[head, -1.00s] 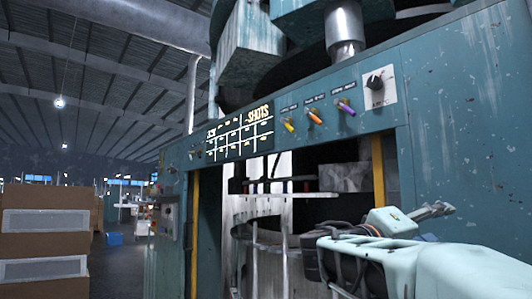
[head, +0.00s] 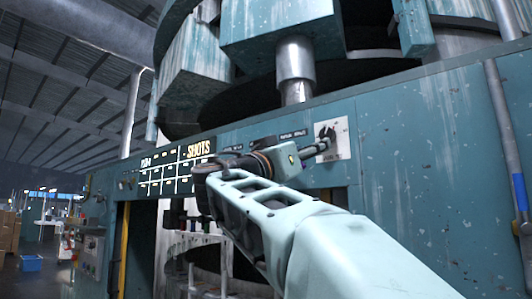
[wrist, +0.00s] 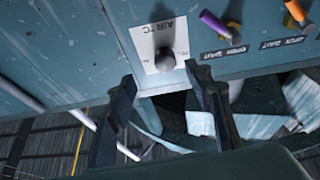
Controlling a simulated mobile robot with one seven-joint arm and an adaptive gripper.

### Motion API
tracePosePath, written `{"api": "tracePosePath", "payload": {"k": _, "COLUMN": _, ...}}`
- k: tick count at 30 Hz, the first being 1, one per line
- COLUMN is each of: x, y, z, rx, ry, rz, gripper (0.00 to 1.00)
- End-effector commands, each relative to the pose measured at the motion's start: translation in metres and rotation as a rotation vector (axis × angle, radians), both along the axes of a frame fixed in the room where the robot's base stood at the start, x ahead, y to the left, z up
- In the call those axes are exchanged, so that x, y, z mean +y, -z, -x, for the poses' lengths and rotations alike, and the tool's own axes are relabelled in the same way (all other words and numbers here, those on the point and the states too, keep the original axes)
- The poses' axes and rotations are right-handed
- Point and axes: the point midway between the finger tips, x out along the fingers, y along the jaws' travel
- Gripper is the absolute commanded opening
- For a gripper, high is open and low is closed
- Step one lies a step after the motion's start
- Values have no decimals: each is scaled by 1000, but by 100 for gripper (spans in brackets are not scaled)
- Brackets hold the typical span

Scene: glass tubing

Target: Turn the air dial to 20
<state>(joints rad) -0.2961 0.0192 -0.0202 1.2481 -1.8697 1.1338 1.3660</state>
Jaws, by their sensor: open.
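The air dial (head: 325,131) is a dark round knob on a white square plate (head: 342,149), on the teal machine's front panel. In the wrist view the knob (wrist: 165,60) shows grey on its plate (wrist: 148,44), which is marked "AIR °C"; I cannot read the pointer's setting. My gripper (head: 318,149) is just below and in front of the dial in the head view. In the wrist view the open fingers (wrist: 160,78) stand apart, with the knob just beyond and between their tips. I cannot see any contact with the knob.
A purple lever (wrist: 216,23) and an orange lever (wrist: 296,11), with labels under them, are to the right of the dial in the wrist view. The lit "SHOTS" board (head: 175,166) is left of my arm. A thick metal column (head: 295,72) rises above the panel.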

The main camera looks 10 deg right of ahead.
Motion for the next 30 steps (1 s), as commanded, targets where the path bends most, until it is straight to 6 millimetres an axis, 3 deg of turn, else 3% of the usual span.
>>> {"api": "tracePosePath", "payload": {"k": 1, "x": 6, "y": -9, "z": -2, "rx": -15, "ry": -23, "rz": -11, "gripper": 47}}
{"api": "tracePosePath", "payload": {"k": 5, "x": 7, "y": -15, "z": -6, "rx": -33, "ry": -45, "rz": -23, "gripper": 47}}
{"api": "tracePosePath", "payload": {"k": 19, "x": -52, "y": -47, "z": -51, "rx": -29, "ry": -41, "rz": -21, "gripper": 47}}
{"api": "tracePosePath", "payload": {"k": 30, "x": -68, "y": -52, "z": -65, "rx": -30, "ry": -44, "rz": -21, "gripper": 47}}
